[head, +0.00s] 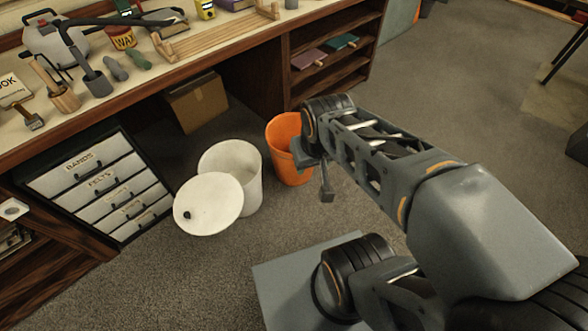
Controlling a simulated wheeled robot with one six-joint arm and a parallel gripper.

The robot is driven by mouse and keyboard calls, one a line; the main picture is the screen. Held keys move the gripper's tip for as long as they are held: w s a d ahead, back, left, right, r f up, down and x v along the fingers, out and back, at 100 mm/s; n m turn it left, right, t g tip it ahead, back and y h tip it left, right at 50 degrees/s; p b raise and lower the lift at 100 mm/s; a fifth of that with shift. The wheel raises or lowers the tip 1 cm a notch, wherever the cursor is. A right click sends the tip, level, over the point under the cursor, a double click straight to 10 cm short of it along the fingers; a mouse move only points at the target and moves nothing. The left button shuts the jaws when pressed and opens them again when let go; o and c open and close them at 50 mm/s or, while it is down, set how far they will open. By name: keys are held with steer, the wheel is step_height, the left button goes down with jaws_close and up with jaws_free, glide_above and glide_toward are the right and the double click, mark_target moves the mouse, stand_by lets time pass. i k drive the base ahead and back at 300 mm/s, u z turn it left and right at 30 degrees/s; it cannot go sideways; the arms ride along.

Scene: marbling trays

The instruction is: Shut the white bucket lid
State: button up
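The white bucket (246,178) stands upright on the carpet, with its mouth uncovered. Its round white lid (212,200) is open, tilted outward at the bucket's front left side, with a small dark knob near the lid's lower left edge. Whether a hinge joins lid and bucket cannot be seen. My gripper (326,190) hangs to the right of the white bucket, in front of the orange bucket in the picture. It is apart from the lid. Its fingers are seen from an angle that hides any gap between them.
An orange bucket (284,150) stands just right of the white one. A labelled drawer unit (100,188) is close left of the lid. A cardboard box (197,103) sits under the workbench (190,52).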

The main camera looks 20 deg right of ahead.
mark_target(208, 203)
steer(key=u, duration=2.45)
steer(key=i, duration=1.4)
steer(key=z, duration=0.45)
